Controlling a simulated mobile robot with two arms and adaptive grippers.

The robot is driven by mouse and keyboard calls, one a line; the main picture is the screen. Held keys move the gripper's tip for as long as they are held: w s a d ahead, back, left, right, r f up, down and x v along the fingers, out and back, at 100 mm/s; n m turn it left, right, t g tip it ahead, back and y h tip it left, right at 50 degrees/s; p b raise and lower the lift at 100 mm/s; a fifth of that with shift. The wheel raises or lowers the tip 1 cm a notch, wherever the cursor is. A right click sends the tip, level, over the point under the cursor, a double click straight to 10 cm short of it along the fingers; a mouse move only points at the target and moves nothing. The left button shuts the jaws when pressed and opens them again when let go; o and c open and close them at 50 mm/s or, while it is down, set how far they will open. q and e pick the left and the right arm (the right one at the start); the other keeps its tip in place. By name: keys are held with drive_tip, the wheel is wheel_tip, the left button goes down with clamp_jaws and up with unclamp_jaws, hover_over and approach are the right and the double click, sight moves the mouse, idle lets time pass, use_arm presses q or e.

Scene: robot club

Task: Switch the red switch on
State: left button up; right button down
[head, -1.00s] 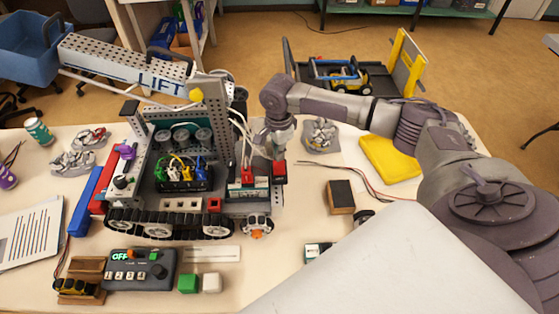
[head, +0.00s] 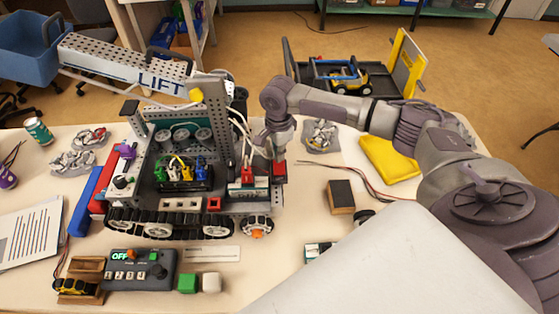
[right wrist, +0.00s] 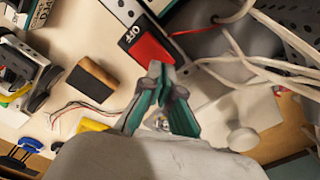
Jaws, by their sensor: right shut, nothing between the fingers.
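The red switch (head: 280,173) sits at the right front corner of the tracked robot (head: 165,232). In the right wrist view the red switch (right wrist: 146,49) shows a red face beside a black part marked OFF. My right gripper (head: 279,156) is shut and empty, pointing down with its tips at the switch. In the right wrist view the right gripper's tips (right wrist: 155,70) lie over the near end of the red face; I cannot tell whether they touch it. My left gripper is not in view.
White cables (head: 238,125) and a perforated mast (head: 215,120) stand close left of the gripper. A control box (head: 140,283) with a green OFF display lies in front. A wood-and-black block (head: 341,197) and loose wires lie to the right.

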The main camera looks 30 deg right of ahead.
drive_tip(key=shift+f, duration=0.95)
idle(0.3)
wheel_tip(320, 180, up, 7)
drive_tip(key=p, duration=0.9)
drive_tip(key=shift+r, duration=0.1)
idle(0.3)
